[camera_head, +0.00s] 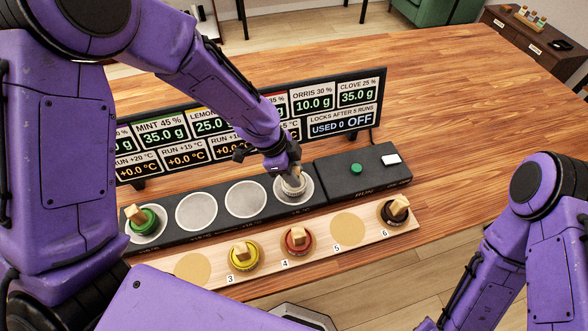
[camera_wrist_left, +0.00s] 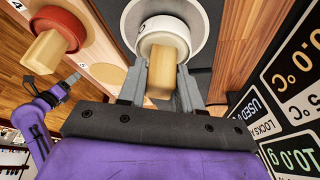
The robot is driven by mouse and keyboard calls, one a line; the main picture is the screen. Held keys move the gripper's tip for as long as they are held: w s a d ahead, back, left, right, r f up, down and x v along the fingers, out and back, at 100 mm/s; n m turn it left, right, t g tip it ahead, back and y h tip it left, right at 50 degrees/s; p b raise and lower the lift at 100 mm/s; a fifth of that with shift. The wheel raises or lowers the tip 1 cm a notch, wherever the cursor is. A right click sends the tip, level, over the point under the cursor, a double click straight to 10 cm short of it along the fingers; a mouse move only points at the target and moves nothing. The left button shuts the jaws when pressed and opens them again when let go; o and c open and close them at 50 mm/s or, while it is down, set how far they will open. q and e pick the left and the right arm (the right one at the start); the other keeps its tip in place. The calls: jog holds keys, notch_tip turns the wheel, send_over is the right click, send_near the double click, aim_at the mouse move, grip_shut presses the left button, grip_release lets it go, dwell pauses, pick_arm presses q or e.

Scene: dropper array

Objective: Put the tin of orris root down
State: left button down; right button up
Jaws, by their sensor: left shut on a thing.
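My left gripper (camera_head: 291,172) is shut on the pale wooden knob (camera_wrist_left: 162,70) of a white-rimmed tin (camera_head: 292,189), which I take for the tin of orris root. The tin is upright over the fourth round plate (camera_head: 307,198) of the black strip, inside its pale ring. I cannot tell whether its base touches the plate. In the wrist view the white tin (camera_wrist_left: 165,38) shows beyond the fingertips. My right arm (camera_head: 545,215) is at the right, and its gripper is not clearly visible.
A green tin (camera_head: 143,222) stands on the leftmost plate; the two middle plates (camera_head: 246,199) are empty. The wooden rack (camera_head: 375,243) in front holds yellow (camera_head: 244,258), red (camera_head: 298,242) and black (camera_head: 394,213) tins; spot 5 is empty. A display board (camera_head: 369,93) stands behind.

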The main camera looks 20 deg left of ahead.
pick_arm(q)
jog(key=shift+s+r, duration=0.15)
jog(key=shift+s, duration=0.2)
jog(key=c, duration=1.1)
grip_release()
jog(key=shift+w+f, duration=0.15)
jog(key=shift+f, duration=0.15)
jog(key=o, duration=0.3)
jog(key=shift+w+f, duration=0.1)
jog(key=shift+w, duration=0.2)
jog(key=shift+o, duration=0.2)
jog(key=shift+w, duration=0.15)
jog(key=shift+s, duration=0.25)
jog(key=w+v, duration=0.1)
jog(key=v, duration=1.1)
jog(key=shift+s+r+b, duration=0.3)
jog(key=shift+s+b, duration=0.1)
jog(key=shift+s, duration=0.15)
